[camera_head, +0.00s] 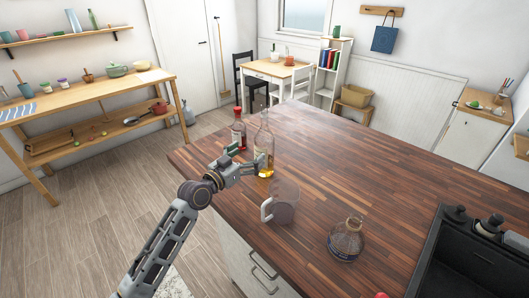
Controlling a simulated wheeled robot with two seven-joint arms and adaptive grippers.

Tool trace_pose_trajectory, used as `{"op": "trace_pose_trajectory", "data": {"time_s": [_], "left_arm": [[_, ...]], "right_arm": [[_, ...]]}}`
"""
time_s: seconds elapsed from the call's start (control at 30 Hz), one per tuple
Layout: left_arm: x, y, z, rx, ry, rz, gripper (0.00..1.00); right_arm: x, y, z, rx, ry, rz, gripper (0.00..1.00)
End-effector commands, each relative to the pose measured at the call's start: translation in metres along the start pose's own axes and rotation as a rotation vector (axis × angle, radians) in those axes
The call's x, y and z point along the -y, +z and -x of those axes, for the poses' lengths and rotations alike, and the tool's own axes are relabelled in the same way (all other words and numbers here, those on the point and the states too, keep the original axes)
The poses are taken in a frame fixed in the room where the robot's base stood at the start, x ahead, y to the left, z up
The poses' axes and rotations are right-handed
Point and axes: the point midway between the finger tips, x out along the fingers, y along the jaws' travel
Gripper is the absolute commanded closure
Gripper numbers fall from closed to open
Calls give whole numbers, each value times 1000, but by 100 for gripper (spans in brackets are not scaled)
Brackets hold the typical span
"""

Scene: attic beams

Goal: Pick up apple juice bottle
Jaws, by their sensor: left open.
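A tall clear bottle (265,135) with a label and amber liquid at its base stands on the dark wood counter (390,185) near its far left edge. A shorter red-capped bottle (239,133) with dark contents stands just behind and left of it. I cannot read the labels, so I cannot tell for sure which one holds apple juice. My left gripper (254,167) is open, low beside the tall bottle on its left near side. Whether the fingers touch the bottle is unclear. My right gripper is out of view.
A clear glass jug (283,207) stands on the counter just in front of the tall bottle. A round glass bottle (346,241) stands further right. A black sink (465,260) lies at the right. The counter's middle and far right are clear.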

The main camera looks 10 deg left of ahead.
Motion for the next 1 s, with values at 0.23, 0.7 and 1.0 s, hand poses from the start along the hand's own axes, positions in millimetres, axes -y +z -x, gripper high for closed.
{"op": "trace_pose_trajectory", "data": {"time_s": [0.23, 0.7, 1.0], "left_arm": [[0, -1, -23, -1, 0, 1, 7], [0, 0, -44, 0, 1, -1, 7], [0, 0, -45, 0, 1, 0, 7]], "right_arm": [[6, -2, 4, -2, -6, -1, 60], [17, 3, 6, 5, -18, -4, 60], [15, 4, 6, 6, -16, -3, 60]]}}
